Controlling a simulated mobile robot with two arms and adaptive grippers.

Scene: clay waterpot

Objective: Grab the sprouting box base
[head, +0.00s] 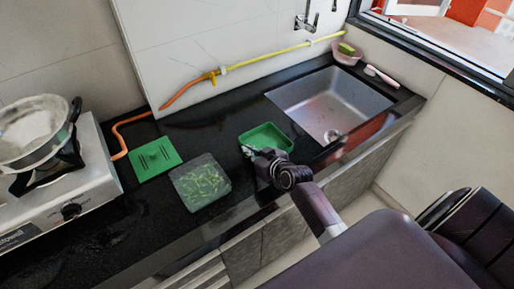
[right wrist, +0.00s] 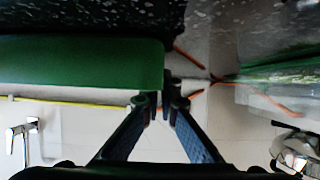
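The sprouting box base appears to be the green open tray (head: 268,134) on the black counter, left of the sink. My right gripper (head: 249,150) is at the tray's near left corner. In the right wrist view the tray's green side (right wrist: 80,62) fills the upper left, and its end reaches the right gripper's fingertips (right wrist: 164,102). The fingers are close together with the tray's edge between them, so the gripper looks shut on it. The exact contact is dark and hard to see. My left gripper is not in view.
A green slotted plate (head: 155,159) and a dark square with green sprouts (head: 200,183) lie left of the tray. A stove (head: 62,180) with a pot (head: 32,130) stands farther left. The sink (head: 331,103) is right of the tray. A yellow-orange hose (head: 262,62) runs behind.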

